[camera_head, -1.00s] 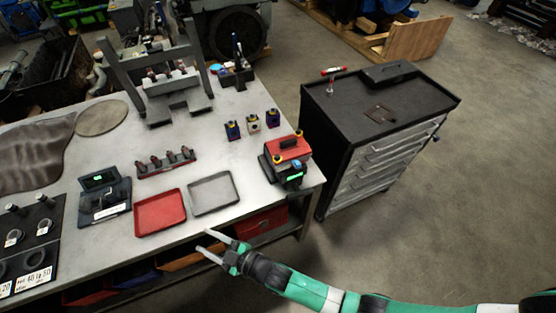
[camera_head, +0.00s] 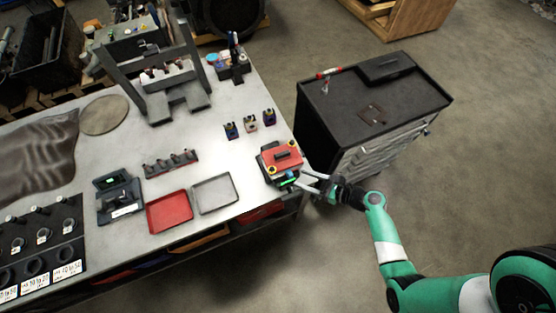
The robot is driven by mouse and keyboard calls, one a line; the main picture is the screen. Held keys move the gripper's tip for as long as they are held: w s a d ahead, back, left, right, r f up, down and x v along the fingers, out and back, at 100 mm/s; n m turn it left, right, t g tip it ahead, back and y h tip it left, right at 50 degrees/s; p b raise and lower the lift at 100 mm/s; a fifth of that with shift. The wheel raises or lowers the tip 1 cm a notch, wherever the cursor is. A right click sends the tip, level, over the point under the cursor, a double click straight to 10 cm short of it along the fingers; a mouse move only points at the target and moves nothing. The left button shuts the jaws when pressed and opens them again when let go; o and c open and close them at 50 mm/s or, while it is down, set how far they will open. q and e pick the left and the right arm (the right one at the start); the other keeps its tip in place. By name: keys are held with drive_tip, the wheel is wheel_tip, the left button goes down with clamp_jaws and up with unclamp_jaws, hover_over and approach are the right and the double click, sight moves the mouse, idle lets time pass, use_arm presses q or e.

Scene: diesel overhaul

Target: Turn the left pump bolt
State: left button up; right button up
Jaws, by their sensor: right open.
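A red-topped dark device (camera_head: 283,157) sits at the right end of the workbench, with yellow round pieces on top and a green lit display on its front. I cannot tell for sure which part is the left pump bolt. My right gripper (camera_head: 304,178) is open and empty, its two pale fingers pointing left beside the device's front right corner. Whether they touch it is not clear. My left gripper is not in view.
On the bench (camera_head: 225,165) are a red tray (camera_head: 170,212), a grey tray (camera_head: 214,194), a rack of dark pieces (camera_head: 170,163), several small blocks and a grey metal frame (camera_head: 128,90). A black drawer cabinet (camera_head: 345,105) stands close right of the bench.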

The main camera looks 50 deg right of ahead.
sight(272, 168)
drive_tip(key=b+x, duration=0.4)
drive_tip(key=x, duration=0.1)
drive_tip(key=shift+w+a+f, duration=0.1)
drive_tip(key=shift+f, duration=0.15)
drive_tip(key=b+x, duration=0.1)
drive_tip(key=x, duration=0.5)
drive_tip(key=shift+w, duration=0.2)
clamp_jaws()
